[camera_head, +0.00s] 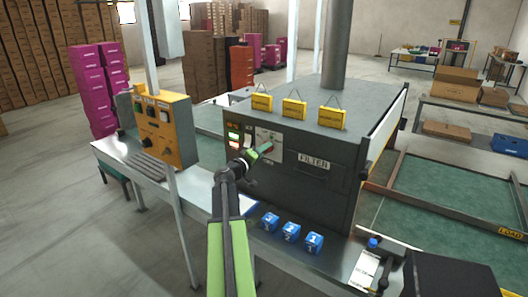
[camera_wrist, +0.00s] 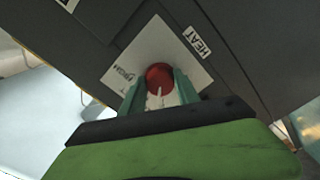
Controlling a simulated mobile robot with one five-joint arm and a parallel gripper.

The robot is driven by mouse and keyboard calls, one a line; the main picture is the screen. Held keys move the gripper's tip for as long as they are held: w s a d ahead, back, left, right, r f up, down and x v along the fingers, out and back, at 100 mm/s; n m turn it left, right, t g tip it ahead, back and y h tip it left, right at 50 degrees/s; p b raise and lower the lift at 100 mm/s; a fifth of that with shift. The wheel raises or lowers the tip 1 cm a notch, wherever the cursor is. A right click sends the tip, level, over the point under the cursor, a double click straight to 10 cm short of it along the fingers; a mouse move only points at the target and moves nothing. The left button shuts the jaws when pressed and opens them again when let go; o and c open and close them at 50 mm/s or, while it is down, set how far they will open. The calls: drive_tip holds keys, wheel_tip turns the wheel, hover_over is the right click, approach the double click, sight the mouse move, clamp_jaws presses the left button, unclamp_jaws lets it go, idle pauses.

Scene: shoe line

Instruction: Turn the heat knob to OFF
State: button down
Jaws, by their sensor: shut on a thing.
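The heat knob (camera_wrist: 159,76) is round and red, on a pale plate (camera_wrist: 150,48) in the wrist view. A HEAT label (camera_wrist: 197,42) is on the dark panel beside the plate. My gripper (camera_wrist: 160,86) is shut on the knob, with a green finger on either side of it. A white mark shows on the knob's lower part, between the fingers. In the head view my gripper (camera_head: 266,147) reaches the front of the dark grey machine (camera_head: 320,185) and largely hides the knob.
Several blue numbered blocks (camera_head: 291,231) lie on the bench below the FILTER panel (camera_head: 314,161). Lit indicators (camera_head: 233,138) are left of the plate.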

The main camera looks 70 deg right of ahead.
drive_tip(key=shift+n, duration=2.1)
drive_tip(key=c, duration=0.9)
unclamp_jaws()
drive_tip(key=shift+a, duration=0.1)
drive_tip(key=v, duration=1.7)
drive_tip(key=shift+a, duration=0.2)
